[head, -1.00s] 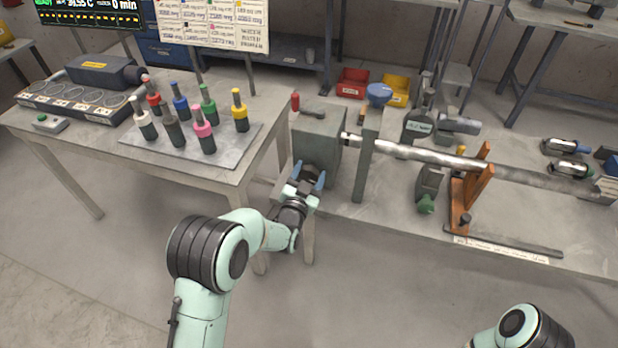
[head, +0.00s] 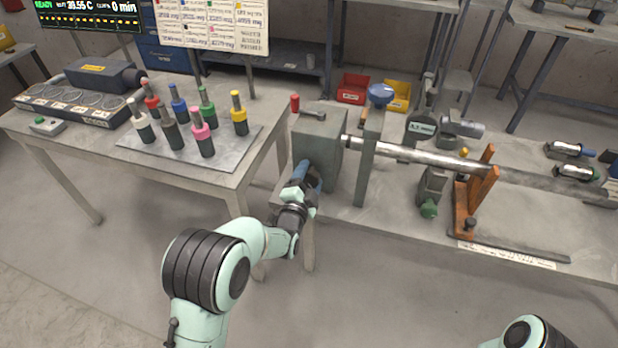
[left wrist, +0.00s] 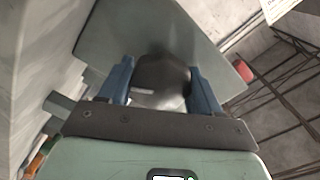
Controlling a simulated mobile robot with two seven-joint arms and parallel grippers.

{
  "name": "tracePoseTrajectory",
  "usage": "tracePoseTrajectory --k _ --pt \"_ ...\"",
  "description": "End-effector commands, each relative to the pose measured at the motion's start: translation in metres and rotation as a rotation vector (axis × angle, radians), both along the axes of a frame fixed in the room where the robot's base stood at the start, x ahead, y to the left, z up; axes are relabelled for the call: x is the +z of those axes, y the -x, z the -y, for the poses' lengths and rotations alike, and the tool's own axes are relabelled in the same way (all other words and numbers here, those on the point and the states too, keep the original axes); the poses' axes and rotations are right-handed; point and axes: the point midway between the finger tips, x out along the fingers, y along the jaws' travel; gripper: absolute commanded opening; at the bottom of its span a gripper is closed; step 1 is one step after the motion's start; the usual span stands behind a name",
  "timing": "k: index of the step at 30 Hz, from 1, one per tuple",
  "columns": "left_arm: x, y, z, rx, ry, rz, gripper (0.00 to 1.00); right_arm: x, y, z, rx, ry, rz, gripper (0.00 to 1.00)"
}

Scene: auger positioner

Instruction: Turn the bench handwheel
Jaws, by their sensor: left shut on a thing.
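The grey-green box (head: 318,135) stands at the left end of the bench, with a long metal shaft (head: 430,158) running right from it. My left gripper (head: 306,177) is at the box's lower front in the head view. In the left wrist view its two blue fingers (left wrist: 160,92) are on either side of a dark rounded piece (left wrist: 163,72) in front of the box face, and are shut on it. This piece looks like part of the handwheel; the rest of the wheel is hidden or unclear. My right gripper is out of view.
A table (head: 232,178) with several coloured-top bottles stands close on the left of my gripper. An upright grey plate (head: 366,165) and an orange bracket (head: 470,200) stand along the shaft. A red bin (head: 353,88) and a yellow bin (head: 398,95) sit behind. The floor in front is clear.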

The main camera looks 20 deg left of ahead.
Motion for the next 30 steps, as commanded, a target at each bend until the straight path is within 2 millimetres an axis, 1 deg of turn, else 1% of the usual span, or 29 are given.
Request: tracePoseTrajectory --k 16,17,18,19,27,30 --pt "-0.0020 0.0005 -0.0002 0.000 -0.025 -0.004 0.33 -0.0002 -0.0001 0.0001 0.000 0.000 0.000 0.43" --pt "-0.0020 0.0005 -0.0002 0.000 -0.024 -0.004 0.70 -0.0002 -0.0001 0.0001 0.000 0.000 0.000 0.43" --pt "-0.0020 0.0005 -0.0002 0.000 -0.024 -0.004 0.83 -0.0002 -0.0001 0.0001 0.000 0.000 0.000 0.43" --pt "-0.0019 0.0005 -0.0002 0.000 -0.024 -0.004 0.89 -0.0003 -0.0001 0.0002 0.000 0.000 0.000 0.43" --pt "-0.0007 0.0004 -0.0002 0.000 -0.023 -0.001 0.89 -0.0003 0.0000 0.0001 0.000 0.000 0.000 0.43" --pt "-0.0002 0.0040 -0.0003 0.000 -0.023 -0.001 0.89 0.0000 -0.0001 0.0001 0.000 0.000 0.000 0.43"
